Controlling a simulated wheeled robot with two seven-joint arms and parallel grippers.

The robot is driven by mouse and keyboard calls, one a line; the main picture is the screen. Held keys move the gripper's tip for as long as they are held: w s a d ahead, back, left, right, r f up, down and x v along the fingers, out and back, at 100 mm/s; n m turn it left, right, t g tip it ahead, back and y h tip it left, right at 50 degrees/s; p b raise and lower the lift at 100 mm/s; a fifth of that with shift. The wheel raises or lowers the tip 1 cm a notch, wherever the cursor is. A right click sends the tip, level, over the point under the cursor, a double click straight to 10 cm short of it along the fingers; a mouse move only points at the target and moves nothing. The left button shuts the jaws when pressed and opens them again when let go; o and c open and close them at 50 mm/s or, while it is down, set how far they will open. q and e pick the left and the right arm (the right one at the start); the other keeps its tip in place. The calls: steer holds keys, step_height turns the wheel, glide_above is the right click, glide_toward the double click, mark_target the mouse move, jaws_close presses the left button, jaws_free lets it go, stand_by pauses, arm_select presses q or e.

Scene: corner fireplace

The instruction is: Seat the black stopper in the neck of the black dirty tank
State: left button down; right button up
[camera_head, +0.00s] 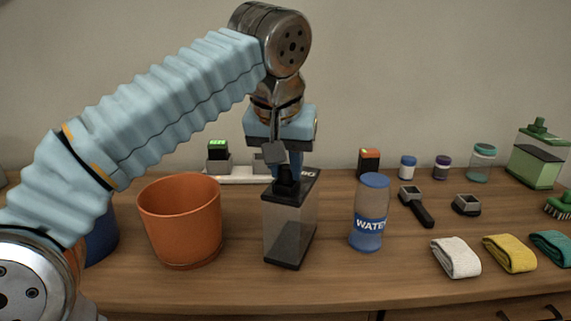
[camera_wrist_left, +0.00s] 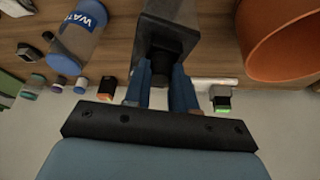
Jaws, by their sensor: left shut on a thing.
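The black dirty tank (camera_head: 289,230) stands upright on the wooden counter, with grey see-through walls and a black top and base. My left gripper (camera_head: 287,172) points down over its top and is shut on the black stopper (camera_head: 285,186). In the left wrist view the stopper (camera_wrist_left: 165,66) sits between the two blue fingers, in front of the tank (camera_wrist_left: 168,12). The stopper is at the tank's neck, which it and the fingers hide. I cannot tell whether it is seated or just above. My right gripper is not in view.
An orange pot (camera_head: 180,225) stands close left of the tank and a water bottle (camera_head: 370,215) close right. Small jars line the back. The counter's front strip is clear.

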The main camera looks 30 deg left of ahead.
arm_select(q)
steer(key=shift+f, duration=0.45)
steer(key=c, duration=0.9)
jaws_free()
steer(key=shift+c, duration=0.2)
steer(key=shift+r, duration=0.15)
steer(key=p+v, duration=0.4)
steer(key=v, duration=0.8)
steer(key=shift+r, duration=0.4)
